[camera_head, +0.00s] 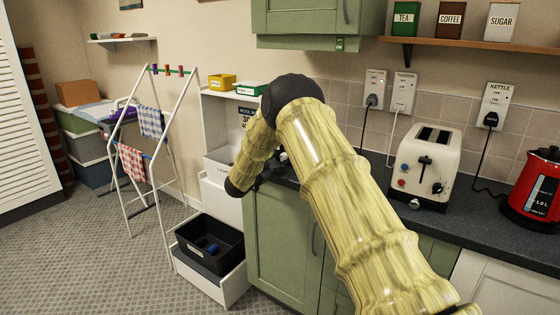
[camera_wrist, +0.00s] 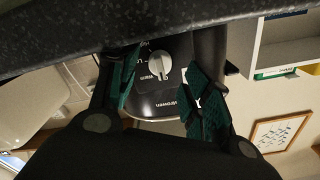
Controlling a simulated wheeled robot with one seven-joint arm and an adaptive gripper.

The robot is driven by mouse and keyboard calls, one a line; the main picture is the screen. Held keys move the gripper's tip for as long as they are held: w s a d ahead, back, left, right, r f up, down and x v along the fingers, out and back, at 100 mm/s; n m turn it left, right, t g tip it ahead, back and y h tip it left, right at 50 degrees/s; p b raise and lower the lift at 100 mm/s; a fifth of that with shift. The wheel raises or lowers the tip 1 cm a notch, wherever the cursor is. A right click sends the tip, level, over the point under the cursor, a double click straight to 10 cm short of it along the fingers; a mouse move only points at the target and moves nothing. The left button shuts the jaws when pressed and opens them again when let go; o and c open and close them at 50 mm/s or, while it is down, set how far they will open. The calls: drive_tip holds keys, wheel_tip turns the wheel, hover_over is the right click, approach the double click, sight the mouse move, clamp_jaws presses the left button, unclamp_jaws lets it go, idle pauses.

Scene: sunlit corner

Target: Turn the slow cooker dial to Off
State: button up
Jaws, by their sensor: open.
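The slow cooker's black front panel (camera_wrist: 150,92) shows upside down in the wrist view, under the dark counter edge. Its pale round dial (camera_wrist: 159,65) has a raised grip bar and sits between my two fingers. A "Warm" label is beside the dial; the other labels are partly hidden or too small to read, and I cannot tell which mark the dial points to. My gripper (camera_wrist: 160,72) is open, with green-padded fingers on either side of the dial; contact with it is not visible. In the head view my arm hides most of the cooker and the gripper.
In the head view, a cream toaster (camera_head: 425,165) and a red kettle (camera_head: 535,190) stand to the right on the dark counter (camera_head: 470,220). A drying rack (camera_head: 150,150) and a black bin (camera_head: 210,245) are at left. Green wall cupboards (camera_head: 305,18) hang above.

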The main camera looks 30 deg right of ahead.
drive_tip(key=v, duration=0.9)
drive_tip(key=s+a+f+n+t+y+p, duration=0.1)
drive_tip(key=s+a+f+n+y, duration=0.35)
drive_tip(key=f, duration=0.55)
drive_tip(key=s+a+f+n+y, duration=0.2)
drive_tip(key=s+a+f+n, duration=0.25)
drive_tip(key=s+f, duration=0.5)
drive_tip(key=s+a+f+n+t+y+p, duration=0.1)
drive_tip(key=s+a+f+n+y, duration=0.35)
drive_tip(key=f, duration=0.65)
drive_tip(key=s+a+f+n+g+y, duration=0.1)
drive_tip(key=s+a+f, duration=0.2)
drive_tip(key=s, duration=0.4)
drive_tip(key=s+a+f+n+g+y, duration=0.1)
drive_tip(key=s+a+f, duration=0.1)
drive_tip(key=s+f, duration=0.3)
drive_tip(key=s+a+n+g+y, duration=0.1)
drive_tip(key=s+a+g+y, duration=0.1)
drive_tip(key=s, duration=1.3)
drive_tip(key=s+a+n+g+y+p, duration=0.1)
drive_tip(key=s+a+g, duration=0.4)
drive_tip(key=s, duration=1.1)
drive_tip(key=shift+f+n+y, duration=0.25)
drive_tip(key=shift+n+y, duration=0.15)
drive_tip(key=shift+n, duration=0.35)
